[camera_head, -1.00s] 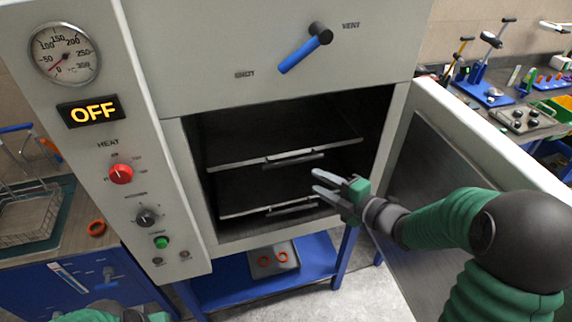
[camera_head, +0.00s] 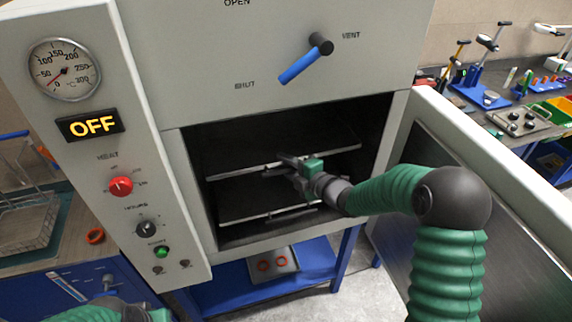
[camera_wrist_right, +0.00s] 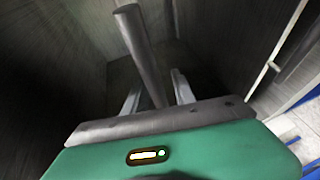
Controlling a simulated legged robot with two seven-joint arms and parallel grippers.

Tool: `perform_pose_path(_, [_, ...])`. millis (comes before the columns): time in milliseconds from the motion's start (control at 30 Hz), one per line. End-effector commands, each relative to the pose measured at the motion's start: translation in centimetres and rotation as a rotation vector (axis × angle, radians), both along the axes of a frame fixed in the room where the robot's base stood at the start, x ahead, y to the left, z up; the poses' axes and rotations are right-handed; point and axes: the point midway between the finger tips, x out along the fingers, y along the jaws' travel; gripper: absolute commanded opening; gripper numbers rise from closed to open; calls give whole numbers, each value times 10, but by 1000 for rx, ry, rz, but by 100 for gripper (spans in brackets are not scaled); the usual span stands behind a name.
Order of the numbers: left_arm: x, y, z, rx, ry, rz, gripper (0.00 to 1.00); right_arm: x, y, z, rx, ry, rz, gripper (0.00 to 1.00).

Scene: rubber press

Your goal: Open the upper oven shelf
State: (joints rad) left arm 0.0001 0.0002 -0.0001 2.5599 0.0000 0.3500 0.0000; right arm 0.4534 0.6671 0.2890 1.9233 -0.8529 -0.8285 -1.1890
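The oven (camera_head: 172,160) stands with its door (camera_head: 470,150) swung open to the right. Inside are an upper shelf (camera_head: 235,170) and a lower shelf (camera_head: 240,217), each with a bar handle at its front. My right gripper (camera_head: 288,161) is inside the opening at the upper shelf's handle, which it mostly hides. In the right wrist view, the handle bar (camera_wrist_right: 143,55) runs between the two fingers (camera_wrist_right: 157,92), which stand apart with gaps beside it. My left arm shows only at the bottom left edge; its fingers are not clear.
A blue vent lever (camera_head: 300,65) sits on the oven front above the opening. The control panel at left reads OFF (camera_head: 92,124). A tray with orange rings (camera_head: 275,264) lies on the blue stand below. A bench with tools (camera_head: 510,110) is behind the door.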

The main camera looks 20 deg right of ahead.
Motion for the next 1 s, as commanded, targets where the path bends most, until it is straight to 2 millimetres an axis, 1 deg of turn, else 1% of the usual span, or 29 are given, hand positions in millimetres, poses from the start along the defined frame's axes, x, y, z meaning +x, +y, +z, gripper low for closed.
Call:
perform_pose_path(33, [0, 0, 0, 0, 0, 0, 36, 0, 0, 0, 0, 0, 0, 24])
perform_pose_path(200, [0, 0, 0, 0, 0, 0, 36, 0, -1, -2, -1, 3, -1, 2])
perform_pose_path(233, [0, 0, 0, 0, 0, 0, 36, 0, -1, -2, -1, 4, -2, 0])
perform_pose_path(1000, [0, 0, -1, 0, 0, 0, 36, -1, -3, -8, -4, 15, -4, 0])
